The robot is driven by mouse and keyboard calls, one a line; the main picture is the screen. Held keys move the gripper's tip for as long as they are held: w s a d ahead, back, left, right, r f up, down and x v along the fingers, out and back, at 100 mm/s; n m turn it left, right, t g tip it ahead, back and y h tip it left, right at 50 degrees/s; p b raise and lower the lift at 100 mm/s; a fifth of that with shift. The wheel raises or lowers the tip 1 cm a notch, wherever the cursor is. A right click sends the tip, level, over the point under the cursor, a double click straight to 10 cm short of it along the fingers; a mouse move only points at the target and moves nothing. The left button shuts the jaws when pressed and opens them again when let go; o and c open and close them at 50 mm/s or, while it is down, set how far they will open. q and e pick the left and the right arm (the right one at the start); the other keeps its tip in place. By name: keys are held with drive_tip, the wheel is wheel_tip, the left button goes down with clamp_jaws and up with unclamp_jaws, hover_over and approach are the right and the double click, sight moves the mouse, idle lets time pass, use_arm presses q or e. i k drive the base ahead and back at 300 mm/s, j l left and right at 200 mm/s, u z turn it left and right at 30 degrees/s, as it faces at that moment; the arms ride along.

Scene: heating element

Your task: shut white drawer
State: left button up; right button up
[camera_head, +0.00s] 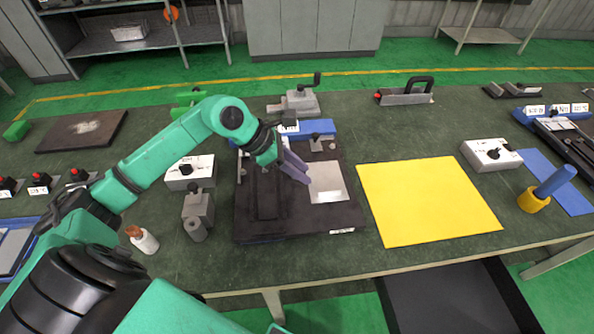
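No clearly white drawer shows. A dark, box-shaped open drawer (445,300) juts out below the table's front edge at the lower right; its inside looks empty and its near end is cut off by the frame. My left gripper (296,169) is over the dark fixture plate in the middle of the table, up and to the left of the drawer and well apart from it. Its purple-grey fingers lie close together in this view, and whether there is a gap between them is unclear. Nothing is seen held. My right gripper is out of view.
The dark fixture plate (250,221) carries a silver plate (328,185) and a blue part. A yellow sheet (425,200) lies to its right. White knob boxes (491,154), a small bottle (143,240) and a blue-handled tool (552,185) stand around. Green floor shows beside the drawer.

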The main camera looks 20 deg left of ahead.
sight(480, 296)
drive_tip(key=k, duration=1.5)
